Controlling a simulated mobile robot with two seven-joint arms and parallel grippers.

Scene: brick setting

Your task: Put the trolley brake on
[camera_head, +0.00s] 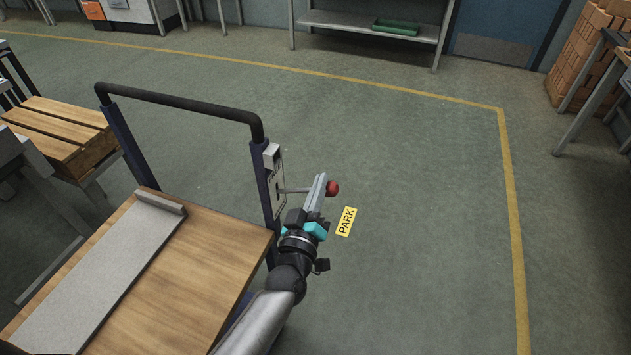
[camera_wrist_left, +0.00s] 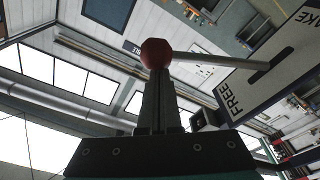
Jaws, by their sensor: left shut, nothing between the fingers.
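The trolley (camera_head: 200,290) has a wooden deck, dark blue posts and a black push bar (camera_head: 185,104). A brake plate (camera_head: 274,180) is on its right post. A thin lever (camera_head: 296,190) sticks out to the right from it and ends in a red knob (camera_head: 332,188). In the left wrist view the knob (camera_wrist_left: 155,53) appears at the fingertips, and the lever (camera_wrist_left: 220,59) runs to a slot in the plate (camera_wrist_left: 245,90) marked FREE and, partly cut off, BRAKE. My left gripper (camera_head: 319,182) is shut and empty beside the knob; contact is unclear. My right gripper is out of view.
A grey slab (camera_head: 100,275) with a raised end lies on the deck. A yellow PARK marking (camera_head: 346,221) is on the floor right of the gripper. A wooden pallet stack (camera_head: 60,130) stands left, bricks (camera_head: 585,50) far right. Floor right of the trolley is clear.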

